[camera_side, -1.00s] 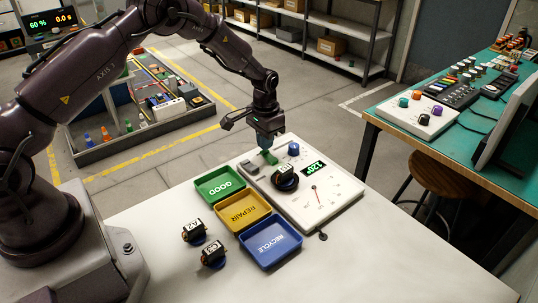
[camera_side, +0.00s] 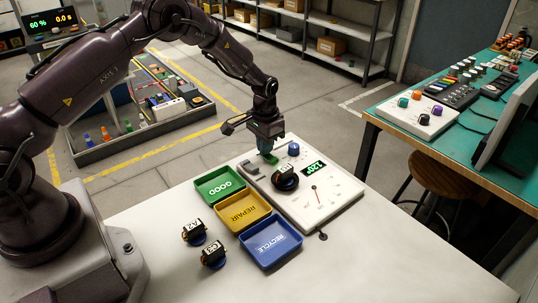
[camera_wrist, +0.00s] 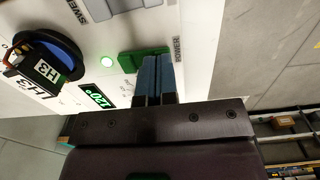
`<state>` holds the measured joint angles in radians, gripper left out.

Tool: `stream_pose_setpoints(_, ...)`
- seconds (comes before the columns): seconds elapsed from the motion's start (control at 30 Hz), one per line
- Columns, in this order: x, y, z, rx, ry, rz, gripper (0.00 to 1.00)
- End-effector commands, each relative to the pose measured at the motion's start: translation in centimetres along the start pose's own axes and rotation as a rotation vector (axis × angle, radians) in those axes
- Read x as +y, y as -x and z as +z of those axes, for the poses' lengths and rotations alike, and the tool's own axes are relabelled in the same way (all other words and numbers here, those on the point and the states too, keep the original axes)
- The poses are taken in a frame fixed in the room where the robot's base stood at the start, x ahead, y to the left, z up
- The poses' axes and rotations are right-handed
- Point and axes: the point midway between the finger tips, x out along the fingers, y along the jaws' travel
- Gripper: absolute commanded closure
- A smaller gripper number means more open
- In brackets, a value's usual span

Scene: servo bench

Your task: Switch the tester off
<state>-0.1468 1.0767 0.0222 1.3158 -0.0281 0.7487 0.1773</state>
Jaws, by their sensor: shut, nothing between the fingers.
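The tester (camera_side: 335,207) is a white panel on the bench. Its display (camera_side: 314,168) is lit and reads about 120°. Its green POWER switch (camera_wrist: 128,62) lies at the panel's far left edge in the side view, beside a lit round lamp (camera_wrist: 108,63) in the wrist view. My gripper (camera_side: 267,150) points down, shut and empty, over the switch. In the wrist view its blue fingers (camera_wrist: 155,62) overlap the switch end nearest the POWER label; I cannot tell whether they touch it. The fingers hide part of the switch.
A servo marked H3 (camera_side: 285,177) sits on the tester, near a blue knob (camera_side: 293,149) and a grey SWEEP switch (camera_wrist: 98,8). Green GOOD (camera_side: 220,200), yellow REPAIR (camera_side: 262,205) and blue RECYCLE (camera_side: 268,264) trays stand alongside. Two servos (camera_side: 194,232) (camera_side: 213,255) rest on the bench.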

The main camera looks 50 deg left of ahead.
Motion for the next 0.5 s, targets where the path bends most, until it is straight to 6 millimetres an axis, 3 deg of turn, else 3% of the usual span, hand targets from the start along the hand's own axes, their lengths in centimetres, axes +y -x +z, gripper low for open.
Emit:
stream_pose_setpoints(0.27, 0.0, 0.0, 0.0, 0.000, 0.000, 0.001, 1.00)
stream_pose_setpoints(0.5, 0.0, 1.8, 0.0, 0.001, 0.000, 0.000, 1.00)
